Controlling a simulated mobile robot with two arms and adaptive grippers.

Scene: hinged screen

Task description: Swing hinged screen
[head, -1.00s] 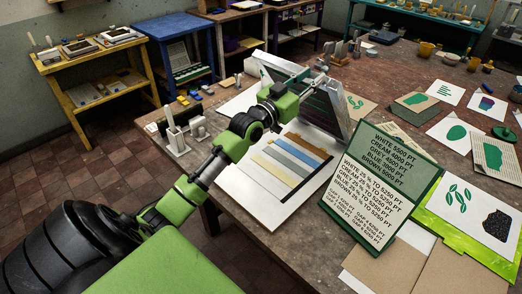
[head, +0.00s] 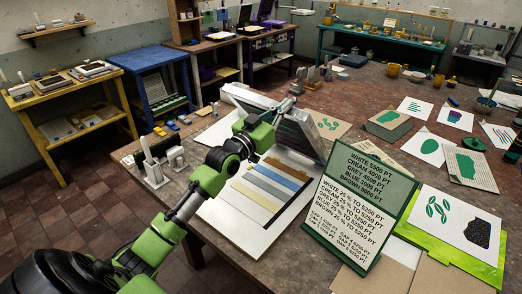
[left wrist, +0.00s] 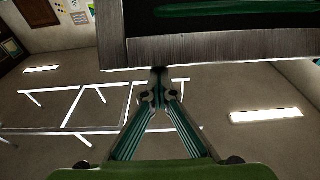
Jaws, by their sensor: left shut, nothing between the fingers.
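The hinged screen (head: 308,143) stands raised and tilted at the back of its printing board (head: 218,226). It has a grey metal frame and a dark mesh. A sheet with grey, cream, blue and brown bands (head: 268,188) lies on the board below it. My left gripper (head: 291,100) is at the screen's upper edge, its arm reaching over the board. In the left wrist view, its closed fingertips (left wrist: 158,72) meet or nearly meet the lower edge of the metal frame (left wrist: 210,48); contact is unclear. Nothing shows between them. My right gripper is not in view.
A green sign with print settings (head: 355,208) stands right of the board. A pale holder with upright tools (head: 155,168) stands to its left. Prints and a lime green tray (head: 455,262) cover the right side of the table. Side tables line the walls.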

